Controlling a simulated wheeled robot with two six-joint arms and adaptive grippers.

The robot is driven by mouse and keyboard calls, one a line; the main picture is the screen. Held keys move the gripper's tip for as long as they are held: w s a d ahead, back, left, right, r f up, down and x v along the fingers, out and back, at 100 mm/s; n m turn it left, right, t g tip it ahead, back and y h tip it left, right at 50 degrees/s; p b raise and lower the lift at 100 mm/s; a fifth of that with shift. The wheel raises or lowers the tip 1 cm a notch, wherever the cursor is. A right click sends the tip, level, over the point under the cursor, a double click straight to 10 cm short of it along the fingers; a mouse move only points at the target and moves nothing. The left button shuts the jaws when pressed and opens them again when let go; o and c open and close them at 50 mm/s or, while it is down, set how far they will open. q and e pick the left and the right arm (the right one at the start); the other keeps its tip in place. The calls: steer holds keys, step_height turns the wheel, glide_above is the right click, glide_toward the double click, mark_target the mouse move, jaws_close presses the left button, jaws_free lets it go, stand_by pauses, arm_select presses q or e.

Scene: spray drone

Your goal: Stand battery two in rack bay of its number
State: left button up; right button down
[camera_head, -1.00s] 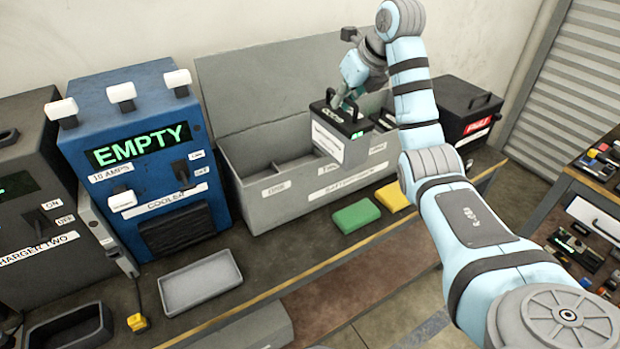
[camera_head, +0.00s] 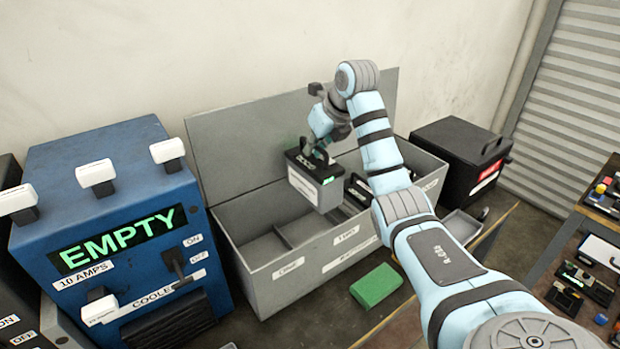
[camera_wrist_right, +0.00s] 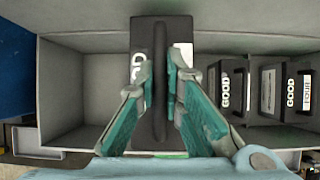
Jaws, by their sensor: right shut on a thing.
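A grey battery with a black top and a small green display (camera_head: 316,182) hangs from my right gripper (camera_head: 318,154), above the open grey rack box. In the right wrist view my right gripper (camera_wrist_right: 163,85) is shut on the handle of this battery (camera_wrist_right: 150,35), whose top reads GOOD. The long grey rack (camera_head: 260,262) has an open lid and labelled bays; the label text is too small to read surely. The bays below and left of the held battery look empty. Two other batteries marked GOOD (camera_wrist_right: 232,92) (camera_wrist_right: 282,90) stand in the rack at the right. My left gripper is not in view.
A blue cooler (camera_head: 90,215) showing EMPTY stands left of the rack. A black box with a red label (camera_head: 462,155) stands to its right. A green block (camera_head: 376,286) and a small grey tray (camera_head: 462,226) lie in front.

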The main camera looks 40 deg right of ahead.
mark_target(320, 175)
steer(key=f, duration=0.2)
steer(key=s+f, duration=0.1)
steer(key=f, duration=0.2)
steer(key=s+f+b, duration=0.1)
steer(key=f, duration=0.1)
steer(key=shift+d+f, duration=0.3)
steer(key=shift+d, duration=0.05)
steer(key=f, duration=0.2)
steer(key=w+f, duration=0.1)
steer(key=f, duration=0.1)
steer(key=shift+d+f, duration=0.1)
steer(key=shift+f, duration=0.6)
steer(key=shift+s+a+f, duration=0.1)
steer(key=shift+f, duration=0.55)
steer(key=shift+s+a+f, duration=0.1)
steer(key=shift+f, duration=0.5)
steer(key=shift+d+f, duration=0.1)
steer(key=shift+f, duration=0.35)
steer(key=c, duration=2)
jaws_free()
steer(key=shift+f, duration=0.15)
steer(key=shift+c, duration=0.2)
steer(key=o, duration=0.3)
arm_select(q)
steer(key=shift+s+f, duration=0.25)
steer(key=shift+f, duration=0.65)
arm_select(e)
steer(key=shift+o, duration=0.2)
steer(key=shift+s, duration=0.1)
